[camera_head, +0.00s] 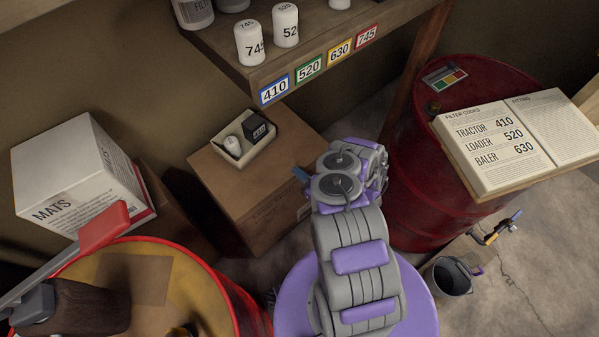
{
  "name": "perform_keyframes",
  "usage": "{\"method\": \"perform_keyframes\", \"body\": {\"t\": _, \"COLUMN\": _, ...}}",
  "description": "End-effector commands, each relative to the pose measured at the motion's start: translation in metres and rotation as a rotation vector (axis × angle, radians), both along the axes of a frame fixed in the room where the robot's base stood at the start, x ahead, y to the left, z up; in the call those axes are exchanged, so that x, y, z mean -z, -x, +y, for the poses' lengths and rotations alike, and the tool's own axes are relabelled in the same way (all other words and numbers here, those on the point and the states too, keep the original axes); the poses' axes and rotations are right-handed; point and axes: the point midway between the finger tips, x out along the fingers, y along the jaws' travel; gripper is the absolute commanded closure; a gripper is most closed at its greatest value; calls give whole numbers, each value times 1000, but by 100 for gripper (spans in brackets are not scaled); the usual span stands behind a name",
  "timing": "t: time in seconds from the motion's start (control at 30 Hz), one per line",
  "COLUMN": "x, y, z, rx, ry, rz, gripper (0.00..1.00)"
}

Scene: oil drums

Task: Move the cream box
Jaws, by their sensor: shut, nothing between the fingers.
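A shallow, open cream box (268,147) sits on top of a brown cardboard carton (234,191), left of my arm. It holds a small white canister (233,146) and a small black box with a 410 label (257,128). A larger off-white carton marked MATS (70,165) stands at the left. My purple and grey arm rises from the bottom middle. My gripper (300,174) is mostly hidden behind the arm; only a small blue tip shows beside the arm's far end. It is shut, to the right of the cream box, and holds nothing.
A wooden shelf (225,52) with coloured number labels and white canisters is above. A red drum (405,170) carrying an open code book (515,140) stands right. A yellow-topped red drum (190,285) stands lower left. A grey bucket (447,278) is on the floor, right.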

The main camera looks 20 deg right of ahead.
Motion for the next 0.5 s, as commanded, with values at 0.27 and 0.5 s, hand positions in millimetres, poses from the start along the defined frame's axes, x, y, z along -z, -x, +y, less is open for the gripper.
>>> {"method": "perform_keyframes", "body": {"t": 0.27, "x": 0, "y": 6, "z": -2, "rx": 0, "ry": 0, "rz": 0, "gripper": 100}}
{"method": "perform_keyframes", "body": {"t": 0.5, "x": 0, "y": 6, "z": -2, "rx": 0, "ry": -1, "rz": 0, "gripper": 87}}
